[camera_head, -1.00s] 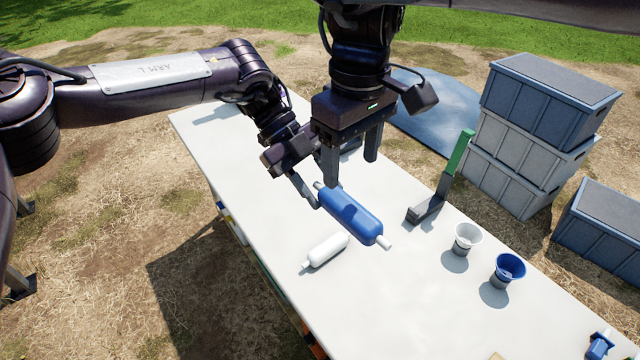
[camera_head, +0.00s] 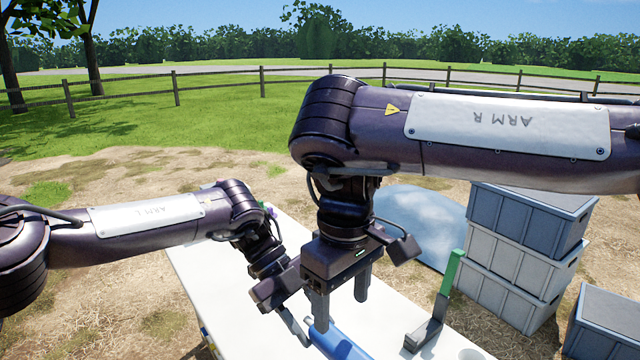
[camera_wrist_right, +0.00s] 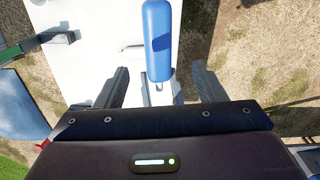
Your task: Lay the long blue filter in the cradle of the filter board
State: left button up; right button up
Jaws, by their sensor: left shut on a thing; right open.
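The long blue filter (camera_head: 338,344) is cut off by the bottom edge of the head view. In the right wrist view it shows as a blue cylinder (camera_wrist_right: 157,40) with a pale end nozzle (camera_wrist_right: 157,88). My left gripper (camera_head: 303,338) is at the filter's near-arm end, shut on the filter; the grip itself is mostly hidden. My right gripper (camera_head: 340,312) is open and points down over that end. In the right wrist view its fingers (camera_wrist_right: 160,72) stand apart on either side of the filter. I cannot make out the filter board or its cradle.
The white table (camera_head: 220,290) lies below both arms. A dark stand with a green upright (camera_head: 450,272) is right of the filter. Stacked grey-blue crates (camera_head: 515,250) and another crate (camera_head: 605,325) stand beyond the table. A blue mat (camera_head: 420,215) lies on the ground.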

aim_at(341, 344)
pick_arm(q)
jog(key=shift+w, duration=0.1)
pick_arm(e)
notch_tip(341, 344, down, 9)
jog(key=shift+r, duration=0.1)
pick_arm(q)
jog(key=v, duration=0.7)
pick_arm(e)
jog(key=shift+f, duration=0.3)
pick_arm(q)
jog(key=shift+a+r, duration=0.1)
jog(key=shift+r, duration=0.05)
